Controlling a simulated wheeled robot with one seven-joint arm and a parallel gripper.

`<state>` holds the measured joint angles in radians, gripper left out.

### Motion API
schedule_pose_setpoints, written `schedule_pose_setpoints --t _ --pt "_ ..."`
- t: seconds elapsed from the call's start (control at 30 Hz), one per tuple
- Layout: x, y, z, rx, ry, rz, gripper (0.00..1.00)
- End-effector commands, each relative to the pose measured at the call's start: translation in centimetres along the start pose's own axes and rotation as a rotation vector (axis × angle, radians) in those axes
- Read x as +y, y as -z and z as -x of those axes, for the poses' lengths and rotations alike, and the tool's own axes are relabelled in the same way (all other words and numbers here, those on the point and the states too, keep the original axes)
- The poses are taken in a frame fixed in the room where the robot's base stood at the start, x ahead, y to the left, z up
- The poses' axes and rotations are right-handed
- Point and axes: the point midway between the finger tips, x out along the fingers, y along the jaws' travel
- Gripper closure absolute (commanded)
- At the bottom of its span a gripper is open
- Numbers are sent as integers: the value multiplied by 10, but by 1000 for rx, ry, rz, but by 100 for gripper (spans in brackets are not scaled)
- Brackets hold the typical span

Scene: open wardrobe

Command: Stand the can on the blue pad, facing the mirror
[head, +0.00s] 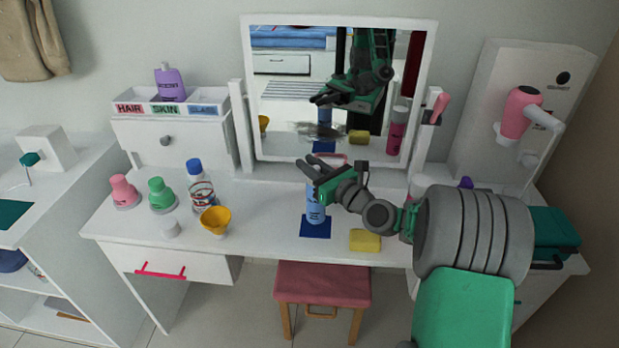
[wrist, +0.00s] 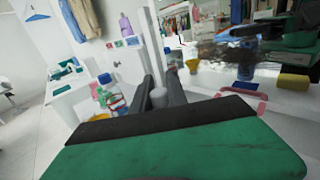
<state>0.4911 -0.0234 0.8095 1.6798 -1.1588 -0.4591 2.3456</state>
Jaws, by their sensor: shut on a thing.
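My gripper (head: 312,172) is shut on the blue can (head: 316,213), around its upper part, in front of the mirror. In the wrist view the can's pale top (wrist: 158,97) shows between the two dark fingers. The can is upright, with its lower end over the dark blue pad (head: 316,231). I cannot tell if its base touches the pad. Dark print shows on the side towards the head camera. The mirror (head: 285,95) stands behind and reflects my gripper, the can and the pad; a grey smudge covers part of the reflection.
A yellow sponge (head: 365,241) lies right of the pad. A yellow cup (head: 215,220), a clear bottle with blue cap (head: 198,185) and green (head: 161,195) and pink (head: 123,190) bottles stand left. A pink stool (head: 322,284) is in front. The desktop between cup and pad is clear.

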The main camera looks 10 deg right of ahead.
Motion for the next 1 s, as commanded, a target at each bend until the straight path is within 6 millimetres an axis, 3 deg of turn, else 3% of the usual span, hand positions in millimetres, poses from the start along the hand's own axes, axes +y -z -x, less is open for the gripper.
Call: schedule_pose_setpoints --t 0.2,0.53,0.57,0.6,0.8,1.0 --pt "-3 34 -2 0 1 -2 100" --pt "-2 37 -2 -1 1 0 100" --pt "-2 37 -2 0 1 0 80" --pt "-2 37 -2 0 1 0 77" --pt "-2 37 -2 0 1 0 60" --pt "-2 36 -2 0 1 0 60"
